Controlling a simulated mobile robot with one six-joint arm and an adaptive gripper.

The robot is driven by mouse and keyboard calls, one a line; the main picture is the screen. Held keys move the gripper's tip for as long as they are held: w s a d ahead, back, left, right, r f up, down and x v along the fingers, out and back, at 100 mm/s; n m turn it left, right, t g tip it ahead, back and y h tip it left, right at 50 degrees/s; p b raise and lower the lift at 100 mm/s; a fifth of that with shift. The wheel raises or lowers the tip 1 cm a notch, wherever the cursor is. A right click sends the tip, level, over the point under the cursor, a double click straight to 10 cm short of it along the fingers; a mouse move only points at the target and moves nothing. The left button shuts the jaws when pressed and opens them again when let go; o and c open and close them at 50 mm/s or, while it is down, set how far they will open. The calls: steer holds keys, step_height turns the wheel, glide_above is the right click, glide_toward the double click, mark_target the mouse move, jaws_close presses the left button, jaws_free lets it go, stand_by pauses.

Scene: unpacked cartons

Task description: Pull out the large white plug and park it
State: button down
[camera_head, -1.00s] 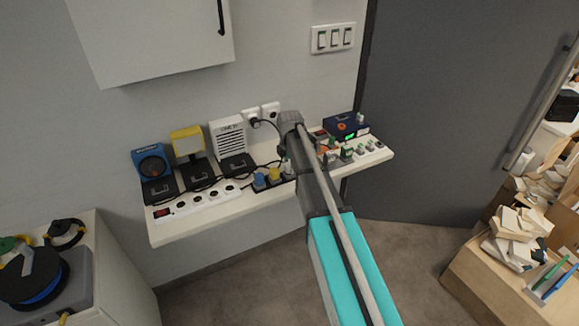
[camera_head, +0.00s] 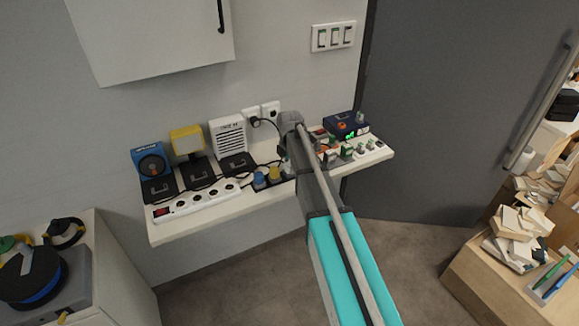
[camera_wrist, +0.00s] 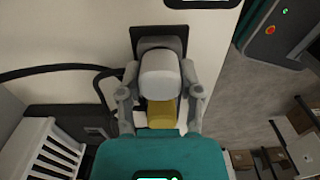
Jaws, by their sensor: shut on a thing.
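The large white plug (camera_wrist: 160,76) is between the two fingers of my gripper (camera_wrist: 160,92) in the wrist view. The fingers are shut on its sides. Its far end is at a black strip (camera_wrist: 160,40) on the white shelf; I cannot tell whether it is seated or lifted. A yellow plug (camera_wrist: 160,115) is close beside it, partly hidden by my teal palm. In the head view my gripper (camera_head: 288,158) is low over the shelf, and my arm hides the white plug.
A white power strip (camera_head: 205,200) lies at the shelf's front left. Several chargers stand behind it, including a white slatted one (camera_head: 228,138). A blue box (camera_head: 345,125) and small switches are right of my gripper. Black cables cross the shelf. The floor in front is clear.

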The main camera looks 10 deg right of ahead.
mark_target(289, 164)
steer(key=shift+c, duration=0.9)
jaws_free()
steer(key=shift+r, duration=0.1)
step_height(289, 164, up, 7)
steer(key=p, duration=0.7)
steer(key=s+a+r+p, duration=0.3)
steer(key=s+a, duration=0.6)
steer(key=s+a+r+p, duration=0.4)
steer(key=s+a, duration=0.5)
steer(key=shift+s+a, duration=0.15)
steer(key=shift+s, duration=0.05)
